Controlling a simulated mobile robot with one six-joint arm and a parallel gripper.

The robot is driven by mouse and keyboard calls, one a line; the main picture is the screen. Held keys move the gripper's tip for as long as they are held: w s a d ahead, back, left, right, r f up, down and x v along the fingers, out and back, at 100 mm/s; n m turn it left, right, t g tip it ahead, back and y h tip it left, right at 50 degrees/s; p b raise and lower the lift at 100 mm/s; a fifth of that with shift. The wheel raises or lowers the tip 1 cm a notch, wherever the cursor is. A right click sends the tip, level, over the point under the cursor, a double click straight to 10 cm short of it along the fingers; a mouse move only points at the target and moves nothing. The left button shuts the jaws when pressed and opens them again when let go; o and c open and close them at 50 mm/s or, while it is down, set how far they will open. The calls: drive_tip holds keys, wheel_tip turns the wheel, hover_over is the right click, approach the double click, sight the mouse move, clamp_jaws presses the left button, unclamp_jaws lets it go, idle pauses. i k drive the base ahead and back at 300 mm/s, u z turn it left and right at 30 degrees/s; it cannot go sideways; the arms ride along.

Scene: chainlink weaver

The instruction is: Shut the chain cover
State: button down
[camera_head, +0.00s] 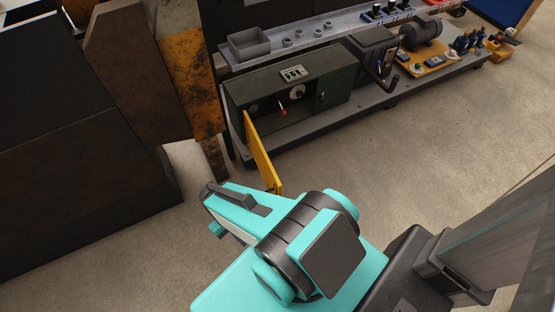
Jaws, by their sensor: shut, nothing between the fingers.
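The chain cover looks to be the yellow panel (261,154) at the left end of the dark green machine housing (325,85). It stands open, swung out from the housing towards me, and I see it nearly edge-on. Its near lower end comes close to my teal hand in the picture; I cannot tell whether they touch. My gripper (210,194) is at the left end of the teal arm, in front of the cover and to its lower left. It is shut and empty. Its fingertips are hard to make out.
A rusty machine frame (195,90) with a yellow patch stands close on the left. A grey tray (249,44) and small parts lie on the shelf behind. A motor (421,32) stands further right on the bench. The concrete floor (400,150) at the right is clear.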

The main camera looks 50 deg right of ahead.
sight(273, 185)
drive_tip(key=u, duration=1.3)
drive_tip(key=k, duration=0.1)
drive_tip(key=z, duration=2.5)
drive_tip(key=k, duration=0.9)
drive_tip(key=u, duration=0.2)
drive_tip(key=i, duration=0.7)
drive_tip(key=z, duration=0.05)
